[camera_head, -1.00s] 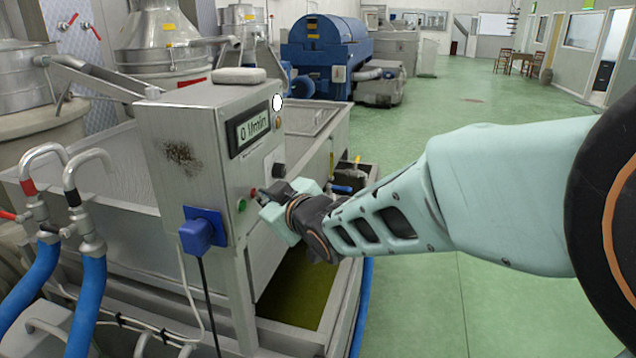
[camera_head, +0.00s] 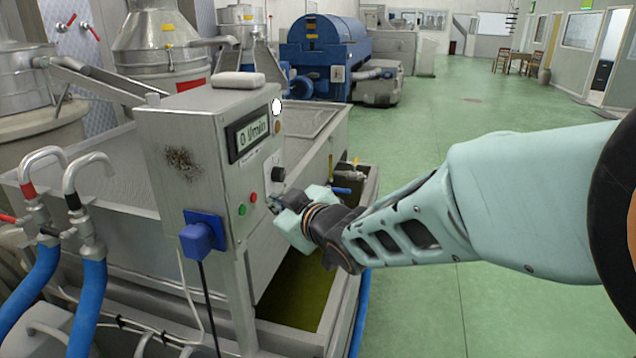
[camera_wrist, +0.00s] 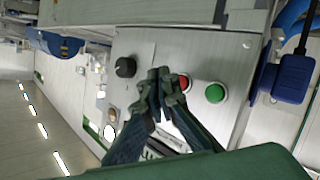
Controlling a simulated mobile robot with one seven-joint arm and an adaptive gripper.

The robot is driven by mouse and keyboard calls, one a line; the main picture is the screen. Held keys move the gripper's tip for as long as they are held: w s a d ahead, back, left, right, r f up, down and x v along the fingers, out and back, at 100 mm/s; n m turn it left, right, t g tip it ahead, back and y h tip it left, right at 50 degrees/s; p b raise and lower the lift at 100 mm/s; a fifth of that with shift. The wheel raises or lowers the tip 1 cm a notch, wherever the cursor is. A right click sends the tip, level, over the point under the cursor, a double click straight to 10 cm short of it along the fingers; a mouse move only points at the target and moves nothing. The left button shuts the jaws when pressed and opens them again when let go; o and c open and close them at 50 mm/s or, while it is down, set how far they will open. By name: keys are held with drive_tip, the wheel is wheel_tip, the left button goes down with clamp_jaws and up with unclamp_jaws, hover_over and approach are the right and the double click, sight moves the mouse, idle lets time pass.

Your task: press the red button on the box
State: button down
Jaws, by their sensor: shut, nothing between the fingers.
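The grey metal box (camera_head: 190,140) stands at left centre in the head view, its control panel facing right. The small red button (camera_head: 253,197) is on the panel, just above and right of the green button (camera_head: 242,209). In the wrist view the red button (camera_wrist: 185,82) shows between the fingertips and the green button (camera_wrist: 215,92), its edge partly covered by a finger. My gripper (camera_head: 272,201) is shut and empty, its tips to the right of the red button in the head view. The wrist view shows the closed fingertips (camera_wrist: 165,80). Whether they touch the panel is unclear.
A black knob (camera_head: 278,174) and a lit display (camera_head: 248,136) sit higher on the panel. A blue plug (camera_head: 202,234) juts from the box's lower corner. A metal tank (camera_head: 310,118) is behind. Green floor (camera_head: 440,130) lies open to the right.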

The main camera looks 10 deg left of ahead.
drive_tip(key=d, duration=0.2)
drive_tip(key=d+p, duration=0.1)
drive_tip(key=d, duration=0.1)
drive_tip(key=shift+s, duration=0.2)
idle(0.4)
